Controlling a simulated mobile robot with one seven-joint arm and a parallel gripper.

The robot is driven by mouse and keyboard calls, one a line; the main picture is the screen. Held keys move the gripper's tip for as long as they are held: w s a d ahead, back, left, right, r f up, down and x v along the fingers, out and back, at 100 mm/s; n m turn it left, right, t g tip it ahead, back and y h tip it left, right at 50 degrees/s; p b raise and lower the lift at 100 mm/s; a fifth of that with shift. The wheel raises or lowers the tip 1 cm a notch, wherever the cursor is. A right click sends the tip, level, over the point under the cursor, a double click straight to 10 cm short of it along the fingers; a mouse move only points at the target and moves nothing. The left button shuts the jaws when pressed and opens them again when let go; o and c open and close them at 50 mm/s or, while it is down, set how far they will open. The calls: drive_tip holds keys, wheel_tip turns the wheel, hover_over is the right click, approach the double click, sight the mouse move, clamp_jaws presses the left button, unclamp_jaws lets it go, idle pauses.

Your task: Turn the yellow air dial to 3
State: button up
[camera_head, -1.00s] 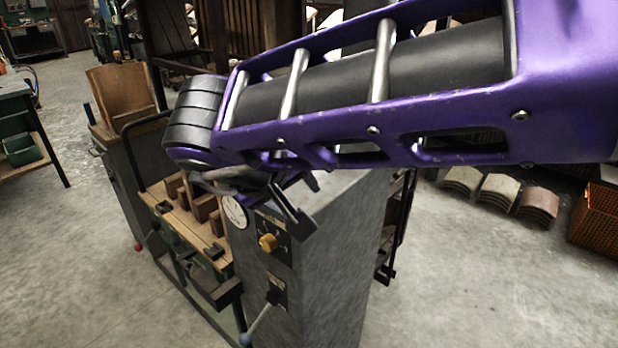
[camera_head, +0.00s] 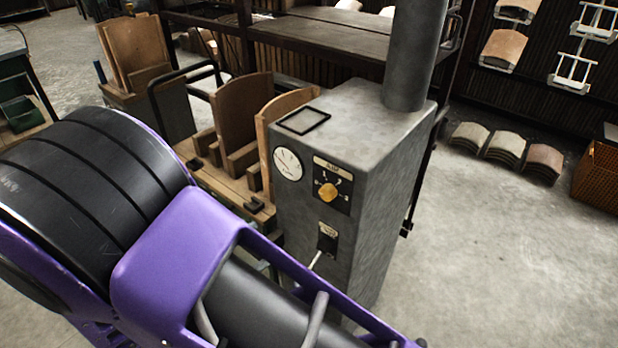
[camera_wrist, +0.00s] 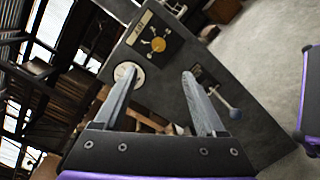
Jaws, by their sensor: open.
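The yellow air dial (camera_head: 328,192) is a knob on a black plate marked AIR, on the front of a grey metal cabinet (camera_head: 375,210). It also shows in the wrist view (camera_wrist: 158,44), beyond my fingertips and apart from them. Numbers stand around the knob; I cannot tell surely which one it points to. My gripper (camera_wrist: 155,80) is open and empty, its two fingers spread toward the cabinet face. In the head view my purple arm hides the gripper and the cabinet's lower left.
A round white gauge (camera_head: 288,164) sits left of the dial. A lever with a ball knob (camera_wrist: 235,113) sticks out below it. A wide pipe (camera_head: 415,50) rises from the cabinet top. Curved wooden pieces (camera_head: 240,110) stand on a bench at left.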

sight(325, 195)
drive_tip(key=b+x, duration=0.2)
drive_tip(key=x, duration=1.5)
drive_tip(key=shift+w+f, duration=0.1)
drive_tip(key=shift+w, duration=0.05)
clamp_jaws()
